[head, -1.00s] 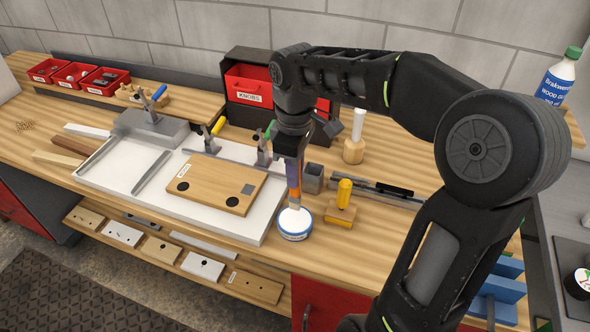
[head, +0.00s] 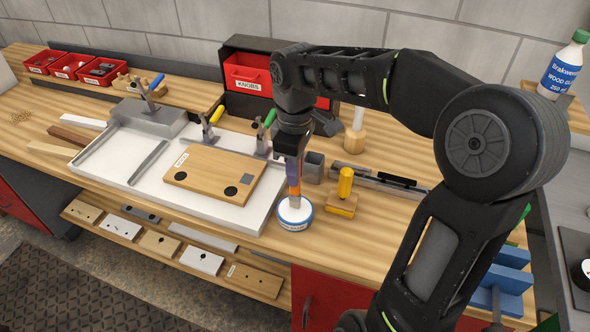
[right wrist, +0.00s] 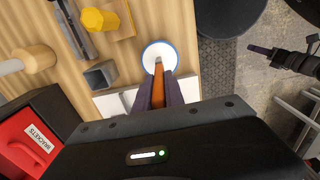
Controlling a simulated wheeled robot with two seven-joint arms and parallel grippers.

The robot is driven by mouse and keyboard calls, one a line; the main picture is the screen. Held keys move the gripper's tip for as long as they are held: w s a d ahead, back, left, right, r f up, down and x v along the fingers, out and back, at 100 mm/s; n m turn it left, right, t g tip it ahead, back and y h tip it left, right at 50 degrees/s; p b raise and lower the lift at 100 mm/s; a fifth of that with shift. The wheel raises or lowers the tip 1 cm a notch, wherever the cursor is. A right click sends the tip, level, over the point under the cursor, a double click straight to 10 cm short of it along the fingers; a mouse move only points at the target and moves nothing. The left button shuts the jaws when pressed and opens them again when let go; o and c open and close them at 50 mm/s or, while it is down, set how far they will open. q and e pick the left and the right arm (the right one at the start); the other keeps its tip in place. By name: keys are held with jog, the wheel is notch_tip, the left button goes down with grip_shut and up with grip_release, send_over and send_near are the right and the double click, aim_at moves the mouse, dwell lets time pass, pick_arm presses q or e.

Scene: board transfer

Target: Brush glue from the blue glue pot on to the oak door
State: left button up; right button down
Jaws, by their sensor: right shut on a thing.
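The glue pot (head: 295,222), white with a blue band, stands on the bench in front of the white jig's right corner. My right gripper (head: 293,160) is above it, shut on a brush (head: 294,190) with an orange handle. The brush points down, its lower end at the pot's top; its tip is hard to make out. In the right wrist view the brush (right wrist: 158,82) reaches from between the fingers to the pot (right wrist: 151,50). The oak door (head: 212,172) lies flat in the jig, with a label, two dark round spots and a grey square.
The white jig (head: 118,170) carries toggle clamps along its back. A yellow-handled tool (head: 344,190) and a grey square cup (head: 313,167) stand close right of the brush. Red bins (head: 70,66) and a KNOBS drawer (head: 248,80) are behind. Sample panels lie on the lower front shelf.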

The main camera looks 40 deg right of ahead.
jog(key=shift+f+b, duration=0.35)
jog(key=shift+f, duration=0.3)
dwell(1.6)
jog(key=shift+r+p, duration=2.9)
jog(key=shift+r, duration=0.7)
